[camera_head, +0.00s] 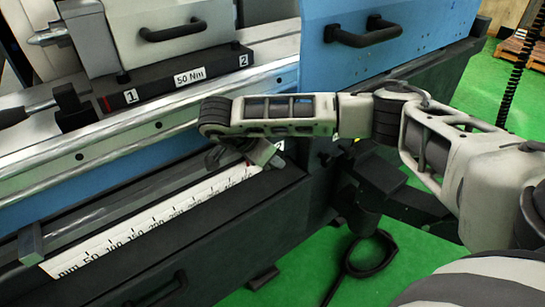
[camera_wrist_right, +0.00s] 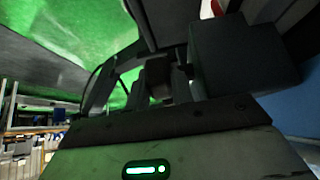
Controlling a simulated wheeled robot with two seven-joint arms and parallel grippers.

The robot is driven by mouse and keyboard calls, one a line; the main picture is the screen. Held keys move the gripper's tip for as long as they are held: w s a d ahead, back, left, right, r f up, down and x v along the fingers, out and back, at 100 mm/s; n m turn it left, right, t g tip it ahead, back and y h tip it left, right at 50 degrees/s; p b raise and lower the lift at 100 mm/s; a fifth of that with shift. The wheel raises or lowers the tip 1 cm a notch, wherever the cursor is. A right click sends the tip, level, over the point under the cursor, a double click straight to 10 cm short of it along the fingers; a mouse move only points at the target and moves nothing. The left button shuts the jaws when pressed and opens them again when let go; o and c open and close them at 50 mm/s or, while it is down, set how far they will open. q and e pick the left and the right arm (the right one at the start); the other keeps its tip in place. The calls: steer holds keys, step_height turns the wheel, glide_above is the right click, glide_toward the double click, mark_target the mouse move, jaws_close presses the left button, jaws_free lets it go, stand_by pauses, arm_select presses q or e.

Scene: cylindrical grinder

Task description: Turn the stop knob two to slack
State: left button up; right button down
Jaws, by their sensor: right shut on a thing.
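My right gripper (camera_head: 236,148) reaches down under my wrist to the right end of the white millimetre scale (camera_head: 150,222). It is shut on a small dark knob, which my fingers and wrist mostly hide in the head view. In the right wrist view the knob (camera_wrist_right: 159,78) shows as a dark block between the fingers. How far the knob is turned cannot be told. My left gripper is not in view.
A second stop block (camera_head: 31,243) stands at the scale's left end. Above the rail is a dark plate (camera_head: 180,75) marked 1, 50 Nm and 2. A blue cover with a black handle (camera_head: 363,32) rises behind my right forearm. Green floor (camera_head: 300,270) lies in front.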

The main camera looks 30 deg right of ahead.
steer(key=h+p, duration=0.1)
steer(key=h, duration=0.2)
steer(key=shift+a+r+p, duration=0.1)
steer(key=shift+a+p, duration=0.05)
steer(key=shift+p, duration=0.15)
steer(key=shift+h+p, duration=0.5)
steer(key=shift+h, duration=0.3)
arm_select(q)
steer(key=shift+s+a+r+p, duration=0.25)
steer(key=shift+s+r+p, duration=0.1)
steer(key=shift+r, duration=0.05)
arm_select(e)
steer(key=shift+f+t+h, duration=0.2)
steer(key=shift+t+h, duration=0.1)
steer(key=shift+h, duration=0.3)
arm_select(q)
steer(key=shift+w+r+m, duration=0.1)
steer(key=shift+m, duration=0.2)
arm_select(e)
steer(key=shift+f, duration=0.1)
steer(key=c, duration=1.5)
jaws_free()
steer(key=shift+a, duration=0.1)
arm_select(q)
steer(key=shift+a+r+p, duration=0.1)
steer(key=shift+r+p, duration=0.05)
steer(key=shift+p, duration=0.3)
arm_select(e)
steer(key=v, duration=1.5)
steer(key=shift+a, duration=0.45)
